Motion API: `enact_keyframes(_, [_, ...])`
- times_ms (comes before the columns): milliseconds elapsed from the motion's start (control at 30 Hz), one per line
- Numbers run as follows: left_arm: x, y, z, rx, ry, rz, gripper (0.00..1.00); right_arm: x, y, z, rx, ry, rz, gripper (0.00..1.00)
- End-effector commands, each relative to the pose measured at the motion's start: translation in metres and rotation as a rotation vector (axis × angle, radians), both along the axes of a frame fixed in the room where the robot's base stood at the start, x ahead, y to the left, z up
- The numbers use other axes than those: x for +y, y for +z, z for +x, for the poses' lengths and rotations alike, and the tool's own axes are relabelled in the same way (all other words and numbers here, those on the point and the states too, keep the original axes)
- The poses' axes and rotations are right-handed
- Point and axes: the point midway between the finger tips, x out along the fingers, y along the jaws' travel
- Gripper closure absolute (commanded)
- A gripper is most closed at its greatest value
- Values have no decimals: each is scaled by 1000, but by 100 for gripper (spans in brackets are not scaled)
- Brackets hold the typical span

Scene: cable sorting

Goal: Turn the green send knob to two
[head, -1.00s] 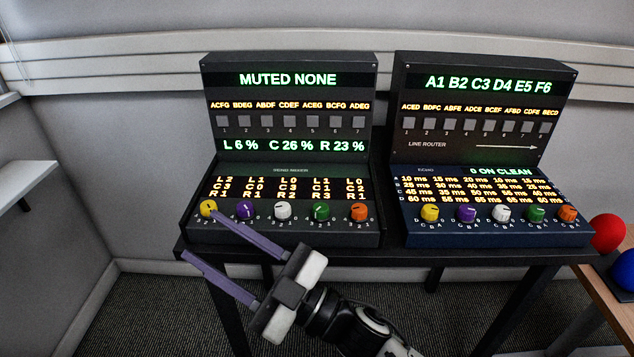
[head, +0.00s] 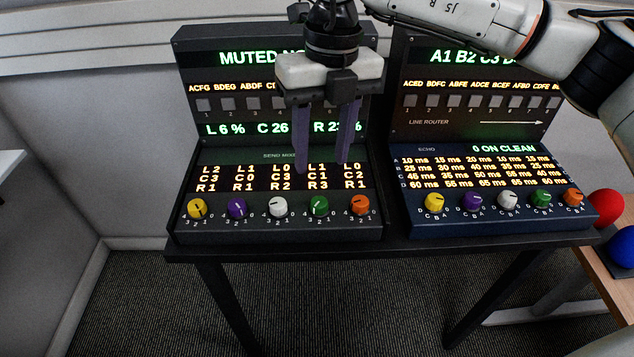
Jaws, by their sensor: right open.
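The send mixer (head: 280,232) stands on the left of the dark table, with a row of yellow, purple, white, green and orange knobs. Its green knob (head: 319,205) is fourth from the left, its pointer too small to read surely. The blue-fronted echo unit on the right also has a green knob (head: 541,198). My right gripper (head: 324,167) hangs fingers down in front of the mixer's display, above the mixer's green knob and apart from it. It is open and empty, and its wrist hides part of the upper screen. My left gripper is not in view.
The echo and line router unit (head: 497,235) stands beside the mixer with its own coloured knobs. A red ball (head: 606,206) and a blue ball (head: 622,247) are at the right edge by a wooden table. The floor in front is clear.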

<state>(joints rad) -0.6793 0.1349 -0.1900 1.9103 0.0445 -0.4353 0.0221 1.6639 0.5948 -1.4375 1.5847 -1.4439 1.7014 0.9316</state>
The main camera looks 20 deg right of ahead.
Motion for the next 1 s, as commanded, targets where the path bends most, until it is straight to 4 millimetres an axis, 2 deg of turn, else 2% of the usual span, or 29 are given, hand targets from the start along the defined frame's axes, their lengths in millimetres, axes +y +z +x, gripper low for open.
enact_keyframes(133, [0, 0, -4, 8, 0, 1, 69, -5, -10, 1, -4, -9, -19, 57])
enact_keyframes(400, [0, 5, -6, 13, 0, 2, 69, -1, -60, 0, -1, -7, -16, 57])
enact_keyframes(600, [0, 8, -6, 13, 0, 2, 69, 1, -88, 0, -4, -6, -14, 57])
enact_keyframes(767, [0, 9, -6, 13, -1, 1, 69, 2, -98, 0, -5, -5, -14, 57])
enact_keyframes(1000, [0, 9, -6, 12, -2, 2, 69, 2, -100, 1, -6, -5, -13, 57])
